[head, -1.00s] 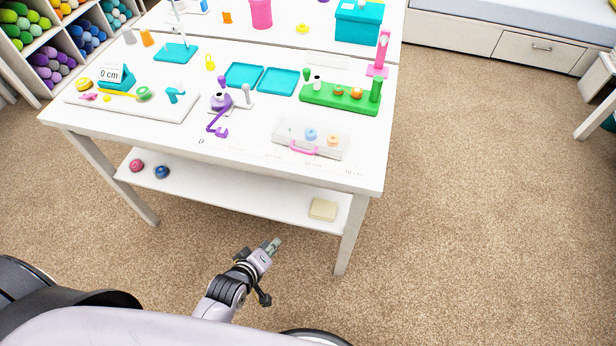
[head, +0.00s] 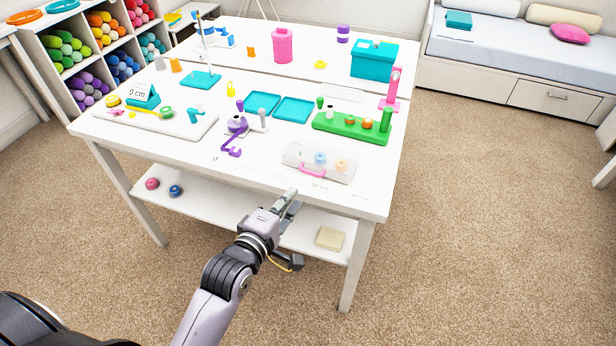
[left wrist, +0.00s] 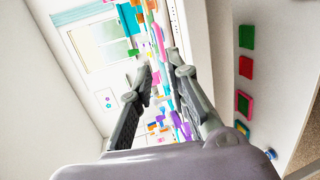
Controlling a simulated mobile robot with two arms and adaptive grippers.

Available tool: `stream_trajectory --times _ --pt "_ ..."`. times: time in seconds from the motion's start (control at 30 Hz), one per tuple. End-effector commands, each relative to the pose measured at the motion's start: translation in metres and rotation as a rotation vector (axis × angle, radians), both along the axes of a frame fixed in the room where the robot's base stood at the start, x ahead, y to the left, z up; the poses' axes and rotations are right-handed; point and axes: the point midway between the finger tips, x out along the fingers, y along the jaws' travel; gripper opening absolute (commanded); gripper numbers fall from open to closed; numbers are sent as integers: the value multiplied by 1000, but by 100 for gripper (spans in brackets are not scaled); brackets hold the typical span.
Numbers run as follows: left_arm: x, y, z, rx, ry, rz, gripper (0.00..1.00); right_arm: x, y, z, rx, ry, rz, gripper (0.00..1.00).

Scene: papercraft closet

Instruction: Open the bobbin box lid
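The bobbin box (head: 335,174) is a low clear box near the front edge of the white table. It has a pink handle (head: 312,171) on its front side, and a blue and an orange bobbin show through it. Its lid looks shut. My left gripper (head: 290,202) is just in front of the table's front edge, below and slightly left of the box in the head view, apart from it. In the left wrist view its two fingers (left wrist: 163,75) stand apart with nothing held between them. My right gripper is out of view.
Teal trays (head: 294,109) are farther back. A lower shelf (head: 225,206) holds a cream block (head: 330,238). Bare table lies around the box's front.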

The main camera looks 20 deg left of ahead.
Motion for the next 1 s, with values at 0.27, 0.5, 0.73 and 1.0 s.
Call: stream_trajectory --times 0.27,0.5,0.73,1.0 --pt "59 -8 -13 4 -1 -1 16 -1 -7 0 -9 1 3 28" --pt "90 -11 -21 2 0 0 16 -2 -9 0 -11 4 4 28" --pt "98 -13 -23 3 1 -1 16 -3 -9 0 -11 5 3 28" --pt "98 -13 -23 3 1 -1 11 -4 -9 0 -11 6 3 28"
